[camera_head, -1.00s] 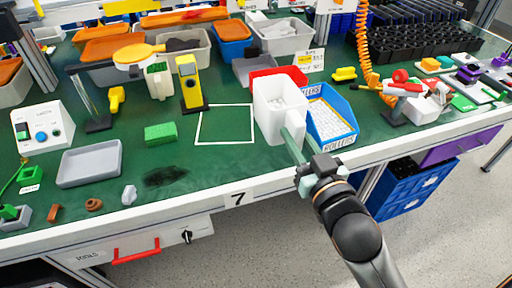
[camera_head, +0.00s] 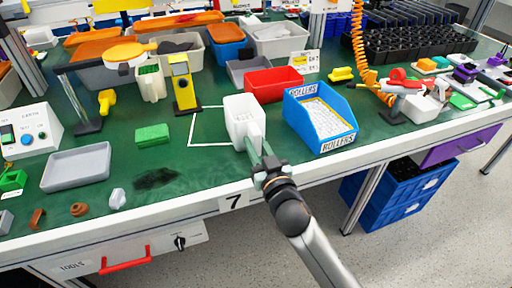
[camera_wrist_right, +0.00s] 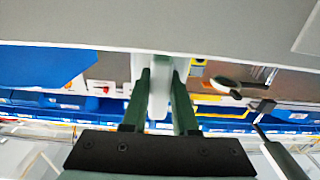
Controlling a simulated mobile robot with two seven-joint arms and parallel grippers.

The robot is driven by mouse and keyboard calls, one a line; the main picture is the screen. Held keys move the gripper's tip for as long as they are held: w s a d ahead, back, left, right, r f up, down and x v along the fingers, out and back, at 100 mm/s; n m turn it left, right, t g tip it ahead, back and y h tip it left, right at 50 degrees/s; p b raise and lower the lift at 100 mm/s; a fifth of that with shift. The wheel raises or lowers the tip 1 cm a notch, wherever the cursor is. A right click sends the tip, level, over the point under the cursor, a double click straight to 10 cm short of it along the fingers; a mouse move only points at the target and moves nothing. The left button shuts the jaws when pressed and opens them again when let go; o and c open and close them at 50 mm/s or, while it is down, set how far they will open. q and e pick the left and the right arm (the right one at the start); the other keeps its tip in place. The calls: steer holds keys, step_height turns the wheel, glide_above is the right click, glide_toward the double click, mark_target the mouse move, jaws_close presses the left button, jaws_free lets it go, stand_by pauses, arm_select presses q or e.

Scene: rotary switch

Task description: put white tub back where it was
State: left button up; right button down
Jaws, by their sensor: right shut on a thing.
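The white tub (camera_head: 240,110) is upright over the right part of a white outlined square (camera_head: 192,130) on the green bench top, hiding the outline's right side. I cannot tell whether its base touches the bench. My right gripper (camera_head: 256,152) reaches in from the front edge and is shut on the tub's near side. My left gripper is not in view.
A blue rollers bin (camera_head: 320,118) stands to the right of the tub, and a red bin (camera_head: 273,84) behind it. A yellow device (camera_head: 184,85) stands behind the square. A green block (camera_head: 152,134) and grey tray (camera_head: 77,166) lie left. The square's left part is clear.

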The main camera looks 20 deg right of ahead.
steer(key=c, duration=0.7)
jaws_free()
steer(key=shift+f, duration=0.25)
steer(key=shift+r, duration=0.25)
